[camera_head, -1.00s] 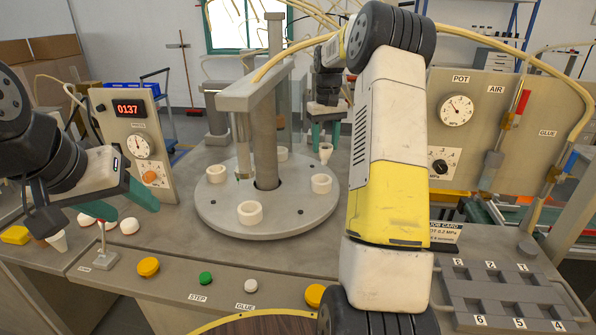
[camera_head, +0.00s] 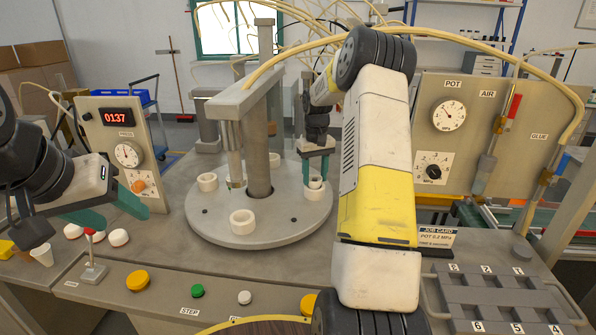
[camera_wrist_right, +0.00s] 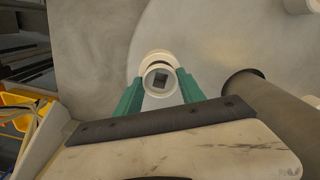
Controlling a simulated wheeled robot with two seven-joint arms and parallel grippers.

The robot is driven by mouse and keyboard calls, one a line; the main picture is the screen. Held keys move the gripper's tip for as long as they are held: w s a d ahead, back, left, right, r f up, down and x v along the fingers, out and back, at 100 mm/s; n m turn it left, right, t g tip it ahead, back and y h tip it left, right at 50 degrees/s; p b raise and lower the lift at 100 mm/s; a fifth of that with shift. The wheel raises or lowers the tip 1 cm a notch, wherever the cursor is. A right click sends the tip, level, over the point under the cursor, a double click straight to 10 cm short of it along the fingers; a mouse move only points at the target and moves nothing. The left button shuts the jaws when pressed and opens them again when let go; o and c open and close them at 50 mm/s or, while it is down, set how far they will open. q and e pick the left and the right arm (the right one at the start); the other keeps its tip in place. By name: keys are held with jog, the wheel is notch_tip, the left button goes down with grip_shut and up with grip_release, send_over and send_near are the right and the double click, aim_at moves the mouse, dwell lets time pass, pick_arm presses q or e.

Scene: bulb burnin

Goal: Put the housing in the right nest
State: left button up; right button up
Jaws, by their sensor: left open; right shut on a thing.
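The housing (camera_head: 316,181) is a small white cup. My right gripper (camera_head: 315,168) is shut on it, right at the right nest (camera_head: 313,191), a white ring on the round grey turntable (camera_head: 260,238). In the right wrist view the housing (camera_wrist_right: 160,82) sits between the teal fingers of the gripper (camera_wrist_right: 160,92). It overlaps the nest ring (camera_wrist_right: 154,57); I cannot tell if it is fully seated. My left gripper (camera_head: 110,209) is open and empty at the left, above the table and apart from the turntable.
Other white nests stand at the turntable's left (camera_head: 207,182) and front (camera_head: 242,222). The press column (camera_head: 258,150) rises at its middle. White caps (camera_head: 118,237) and a white cup (camera_head: 42,255) are at the left. A slotted grey tray (camera_head: 500,300) lies at front right.

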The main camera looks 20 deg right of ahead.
jog(key=o, duration=1.3)
jog(key=shift+f, duration=0.15)
